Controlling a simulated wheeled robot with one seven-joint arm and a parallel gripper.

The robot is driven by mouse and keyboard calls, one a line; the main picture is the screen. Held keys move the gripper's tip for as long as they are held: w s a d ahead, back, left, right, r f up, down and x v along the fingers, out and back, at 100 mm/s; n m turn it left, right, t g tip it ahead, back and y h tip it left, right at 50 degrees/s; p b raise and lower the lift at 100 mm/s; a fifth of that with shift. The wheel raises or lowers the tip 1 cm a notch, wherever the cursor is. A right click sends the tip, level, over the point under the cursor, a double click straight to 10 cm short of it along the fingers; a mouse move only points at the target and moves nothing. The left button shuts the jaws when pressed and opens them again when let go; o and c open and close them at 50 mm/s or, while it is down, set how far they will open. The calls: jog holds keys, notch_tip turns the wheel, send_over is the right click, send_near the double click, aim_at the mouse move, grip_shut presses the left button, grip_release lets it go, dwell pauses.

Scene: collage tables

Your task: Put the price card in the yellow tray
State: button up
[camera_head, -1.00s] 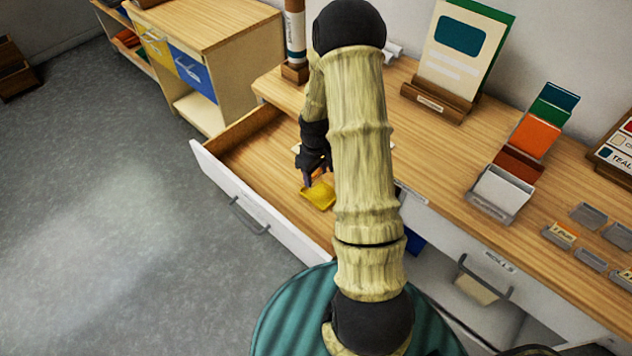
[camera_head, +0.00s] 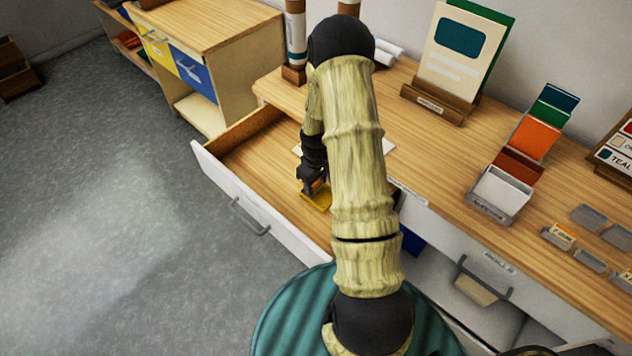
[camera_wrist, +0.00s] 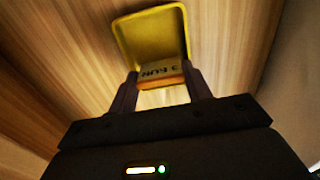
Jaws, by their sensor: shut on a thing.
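The yellow tray (camera_head: 318,200) lies inside the open drawer, and it fills the top middle of the wrist view (camera_wrist: 153,33). The price card (camera_wrist: 161,73) is a small block with dark lettering and an orange lower edge. My gripper (camera_wrist: 161,84) is shut on the card, with one finger on each side of it. The card is at the near end of the tray, over its floor or rim; I cannot tell whether it touches the tray. In the head view my gripper (camera_head: 313,187) is down in the drawer at the tray, and it hides the card.
The open drawer's white front (camera_head: 235,195) and wooden sides surround my gripper. The drawer floor around the tray is mostly bare. On the tabletop stand a card display (camera_head: 455,60), a sample rack (camera_head: 505,185) and several small grey trays (camera_head: 590,216).

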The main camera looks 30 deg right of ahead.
aim_at(316, 183)
jog(key=o, duration=0.9)
jog(key=shift+f, duration=0.1)
jog(key=shift+o, duration=0.2)
notch_tip(316, 183, up, 12)
jog(key=shift+b, duration=0.35)
jog(key=shift+r, duration=0.2)
